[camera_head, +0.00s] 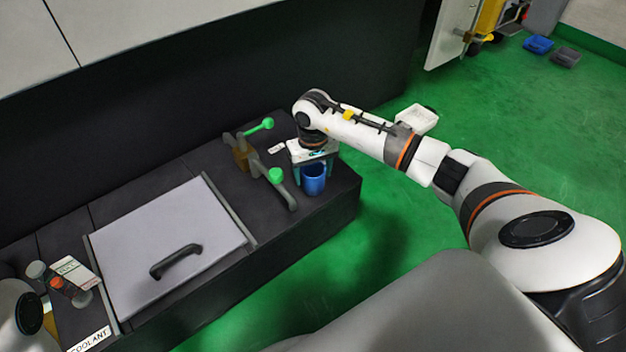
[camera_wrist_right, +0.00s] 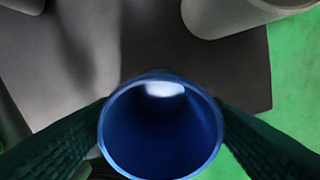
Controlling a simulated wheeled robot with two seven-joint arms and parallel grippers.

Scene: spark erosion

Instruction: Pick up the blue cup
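The blue cup (camera_head: 313,181) stands upright on the dark machine top, near its right front corner. In the right wrist view the blue cup (camera_wrist_right: 160,130) is seen from above, empty, with a bright spot inside. My right gripper (camera_head: 312,165) is over the cup from behind, its dark green fingers reaching down on either side. In the right wrist view my right gripper (camera_wrist_right: 162,118) has one finger on each side of the cup, with no clear gap to the wall. Contact cannot be told, as the cup hides the fingertips.
Green-knobbed levers (camera_head: 276,176) stand just left of the cup. A grey lid (camera_head: 170,245) with a black handle lies further left. Small bottles and a carton (camera_head: 76,273) are at far left.

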